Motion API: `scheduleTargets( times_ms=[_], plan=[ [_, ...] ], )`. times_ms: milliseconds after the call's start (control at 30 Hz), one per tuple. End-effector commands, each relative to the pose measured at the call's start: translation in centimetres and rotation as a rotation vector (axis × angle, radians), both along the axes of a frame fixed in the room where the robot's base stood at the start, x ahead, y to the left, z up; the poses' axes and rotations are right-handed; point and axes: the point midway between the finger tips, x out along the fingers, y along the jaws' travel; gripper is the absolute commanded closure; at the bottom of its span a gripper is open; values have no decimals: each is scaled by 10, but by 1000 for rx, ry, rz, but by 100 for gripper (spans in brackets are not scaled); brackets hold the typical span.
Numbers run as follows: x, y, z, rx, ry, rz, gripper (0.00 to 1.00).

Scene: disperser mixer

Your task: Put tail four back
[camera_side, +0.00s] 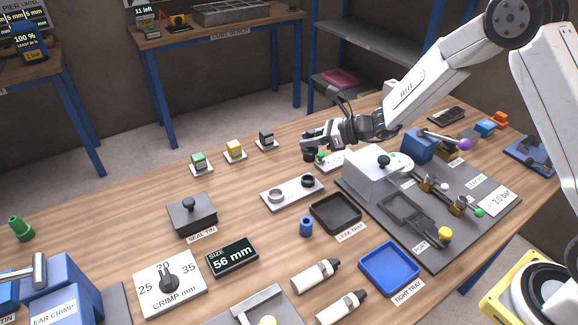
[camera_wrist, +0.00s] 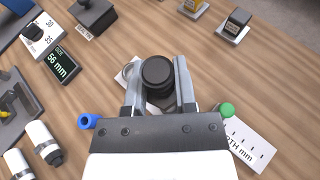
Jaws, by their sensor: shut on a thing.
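My gripper (camera_side: 312,141) is shut on a dark round, ribbed piece (camera_wrist: 158,74), seen end-on between the fingers in the wrist view. In the side view this dark piece (camera_side: 309,155) hangs at the fingertips; I cannot tell whether it touches the table. No visible mark names any piece as tail four.
Green (camera_side: 199,158), yellow (camera_side: 235,147) and black (camera_side: 266,138) blocks stand on white bases behind-left. A white plate with a green knob (camera_wrist: 227,109) lies close to my gripper. The leak tray (camera_side: 336,226) and white block fixture (camera_side: 375,180) are to the right.

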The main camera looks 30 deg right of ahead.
Motion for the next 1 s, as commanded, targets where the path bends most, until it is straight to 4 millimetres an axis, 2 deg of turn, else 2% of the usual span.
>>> scheduleTargets(
  times_ms=[167, 367, 567, 700, 900, 1000],
  plan=[
    [-10, 9, 2, -5, -2, 38, 100],
    [-43, 35, 8, -16, -6, 161, 100],
    [-101, 70, 17, -23, -10, 358, 100],
    [-148, 91, 23, -22, -9, 507, 100],
    [-205, 109, 31, -11, -6, 680, 100],
    [-225, 114, 34, -6, -4, 736, 100]
  ],
)
